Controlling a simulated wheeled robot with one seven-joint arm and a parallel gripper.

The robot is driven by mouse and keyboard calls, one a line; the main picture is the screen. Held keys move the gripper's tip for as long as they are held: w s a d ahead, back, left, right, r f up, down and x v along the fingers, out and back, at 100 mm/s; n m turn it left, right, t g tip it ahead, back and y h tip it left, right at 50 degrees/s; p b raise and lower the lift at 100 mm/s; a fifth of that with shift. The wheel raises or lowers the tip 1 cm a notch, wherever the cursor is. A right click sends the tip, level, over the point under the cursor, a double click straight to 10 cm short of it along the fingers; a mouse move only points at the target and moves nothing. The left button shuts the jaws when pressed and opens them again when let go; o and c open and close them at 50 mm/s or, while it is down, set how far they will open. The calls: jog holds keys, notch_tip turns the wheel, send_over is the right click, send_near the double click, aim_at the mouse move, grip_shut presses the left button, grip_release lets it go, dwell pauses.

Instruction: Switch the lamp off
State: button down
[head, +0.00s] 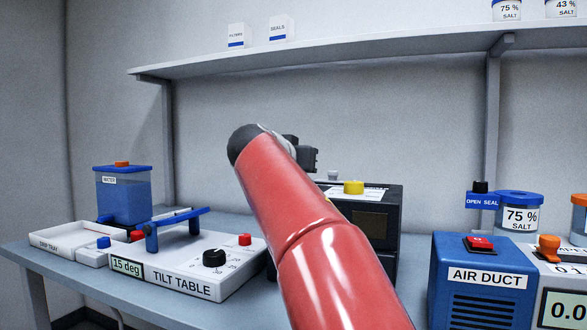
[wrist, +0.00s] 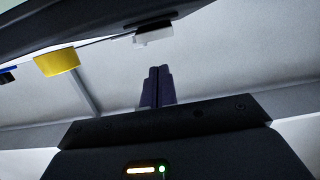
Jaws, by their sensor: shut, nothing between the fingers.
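No thing in view is clearly marked as a lamp. A black box (head: 374,222) stands on the bench behind my red arm, with a yellow knob (head: 353,187) and a small grey piece (head: 333,175) on top. My arm hides its left part. In the wrist view, the yellow knob (wrist: 57,62) and a small white and black piece (wrist: 154,34) show at the upper edge, upside down. My gripper (wrist: 157,72) is shut and empty, its fingertips apart from the white piece in the picture.
The tilt table (head: 180,275) and a water tank (head: 124,195) stand left. The blue air duct box (head: 478,298) and a salt jar (head: 519,213) stand right. A shelf (head: 330,65) runs above the bench. My arm crosses the middle, hiding the bench there.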

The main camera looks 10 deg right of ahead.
jog(key=shift+s+a+r+b, duration=0.5)
jog(key=shift+a+b, duration=0.2)
jog(key=s+a+r, duration=0.3)
jog(key=s+a, duration=0.1)
jog(key=s, duration=0.2)
jog(key=shift+s+r+b, duration=0.15)
jog(key=shift+s+b, duration=0.1)
jog(key=shift+b, duration=0.2)
